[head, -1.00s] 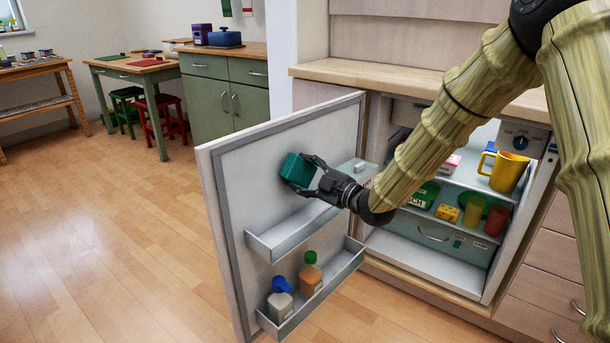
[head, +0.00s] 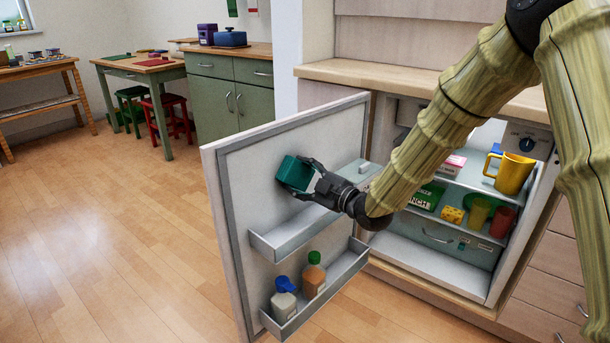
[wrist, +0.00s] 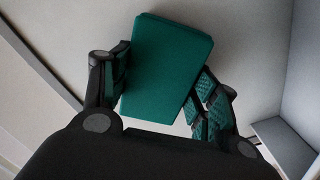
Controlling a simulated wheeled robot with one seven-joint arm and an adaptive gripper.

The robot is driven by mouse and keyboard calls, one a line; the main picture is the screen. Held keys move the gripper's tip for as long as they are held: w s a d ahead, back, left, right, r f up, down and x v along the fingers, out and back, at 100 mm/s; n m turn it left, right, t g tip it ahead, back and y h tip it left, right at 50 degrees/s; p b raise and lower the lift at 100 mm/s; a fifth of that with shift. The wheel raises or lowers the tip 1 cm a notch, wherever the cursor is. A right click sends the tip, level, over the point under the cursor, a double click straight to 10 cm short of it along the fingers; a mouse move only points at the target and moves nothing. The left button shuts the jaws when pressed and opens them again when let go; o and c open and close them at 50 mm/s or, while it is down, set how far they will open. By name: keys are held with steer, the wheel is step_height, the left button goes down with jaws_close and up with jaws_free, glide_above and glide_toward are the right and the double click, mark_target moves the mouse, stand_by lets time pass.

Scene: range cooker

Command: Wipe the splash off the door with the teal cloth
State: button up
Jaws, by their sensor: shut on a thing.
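The teal cloth (head: 294,172) is a folded block held in front of the inner face of the open fridge door (head: 252,190). My gripper (head: 309,178) is shut on it, with a finger on each side. In the wrist view the cloth (wrist: 167,68) sits tilted between the fingers, with the pale door panel behind it. I cannot tell whether the cloth touches the panel. No splash shows on the visible part of the door; the cloth and gripper hide some of the panel.
Below the cloth are an upper door shelf (head: 292,232) and a lower one with a blue-capped bottle (head: 284,298) and a green-capped bottle (head: 313,275). The fridge interior holds a yellow jug (head: 512,174) and cups. Open floor lies left.

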steer(key=shift+s+a, duration=0.6)
steer(key=shift+s, duration=0.05)
steer(key=shift+a, duration=0.1)
steer(key=shift+w, duration=0.1)
steer(key=shift+w, duration=0.1)
steer(key=shift+w+d+p, duration=0.4)
steer(key=shift+w+d, duration=0.85)
steer(key=shift+w, duration=0.2)
steer(key=shift+p+v, duration=0.4)
steer(key=shift+v, duration=2.6)
